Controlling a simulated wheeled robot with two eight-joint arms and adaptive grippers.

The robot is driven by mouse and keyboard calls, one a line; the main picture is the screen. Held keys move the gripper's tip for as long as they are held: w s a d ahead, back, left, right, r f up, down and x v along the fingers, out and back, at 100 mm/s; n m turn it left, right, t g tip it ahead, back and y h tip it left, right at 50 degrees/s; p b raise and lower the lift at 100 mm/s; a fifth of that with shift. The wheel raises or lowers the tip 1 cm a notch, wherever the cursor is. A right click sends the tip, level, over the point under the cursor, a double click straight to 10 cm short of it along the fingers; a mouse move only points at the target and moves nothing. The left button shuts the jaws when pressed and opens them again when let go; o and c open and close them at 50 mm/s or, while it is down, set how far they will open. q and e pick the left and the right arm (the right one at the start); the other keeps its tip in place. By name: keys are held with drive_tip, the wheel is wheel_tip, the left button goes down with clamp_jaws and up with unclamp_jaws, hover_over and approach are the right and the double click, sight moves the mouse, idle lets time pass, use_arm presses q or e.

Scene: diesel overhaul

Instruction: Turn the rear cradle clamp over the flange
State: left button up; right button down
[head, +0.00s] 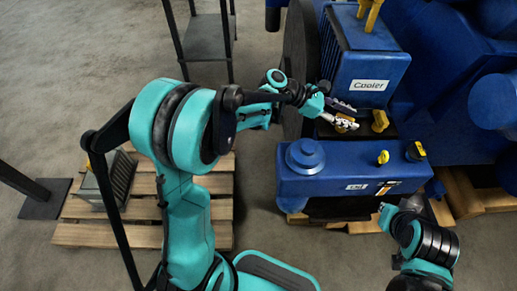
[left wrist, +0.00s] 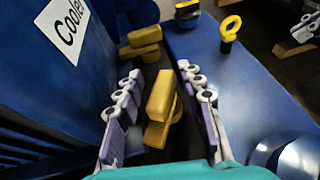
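One yellow clamp (head: 345,123) sits at the foot of the blue cooler (head: 366,78), beside my left gripper (head: 340,113). In the left wrist view this clamp (left wrist: 160,108) stands between the two fingers of my left gripper (left wrist: 160,112), with a visible gap on each side. The gripper is open. A second yellow clamp (head: 380,121) is further right along the cooler's foot; it also shows in the left wrist view (left wrist: 142,43). I cannot tell which is the rear one. My right gripper (head: 388,213) is near the blue box's right front, its fingers unclear.
A blue box (head: 300,185) with a round cap, a yellow ring (head: 383,157) and a yellow-marked black cap (head: 416,151) lies close in front of the clamps. The large blue engine (head: 450,100) is at right. A wooden pallet (head: 90,233) holds a finned part at left.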

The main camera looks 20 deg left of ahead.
use_arm(q)
drive_tip(key=shift+s+n+t, duration=0.15)
drive_tip(key=shift+n+t, duration=0.45)
drive_tip(key=shift+t, duration=0.1)
drive_tip(key=shift+y, duration=0.5)
drive_tip(key=p+v, duration=0.2)
drive_tip(key=v, duration=0.6)
drive_tip(key=shift+p, duration=0.35)
drive_tip(key=s+a+m+y, duration=0.1)
drive_tip(key=s+m+y, duration=0.1)
drive_tip(key=s+m, duration=0.1)
drive_tip(key=s+a+f+m+y, duration=0.1)
drive_tip(key=s+m+y, duration=0.1)
drive_tip(key=s+m, duration=0.1)
drive_tip(key=s+a+m+y, duration=0.1)
drive_tip(key=s+m+y, duration=0.1)
drive_tip(key=s+m, duration=0.2)
drive_tip(key=shift+a+f+p, duration=0.35)
drive_tip(key=shift+p, duration=0.05)
drive_tip(key=s+a+m+t+y+p, duration=0.1)
drive_tip(key=s+a+m+y, duration=0.5)
drive_tip(key=m, duration=0.6)
drive_tip(key=shift+s+a+f+m+t, duration=0.3)
drive_tip(key=shift+s+a+f+t, duration=0.15)
drive_tip(key=shift+s+a, duration=1)
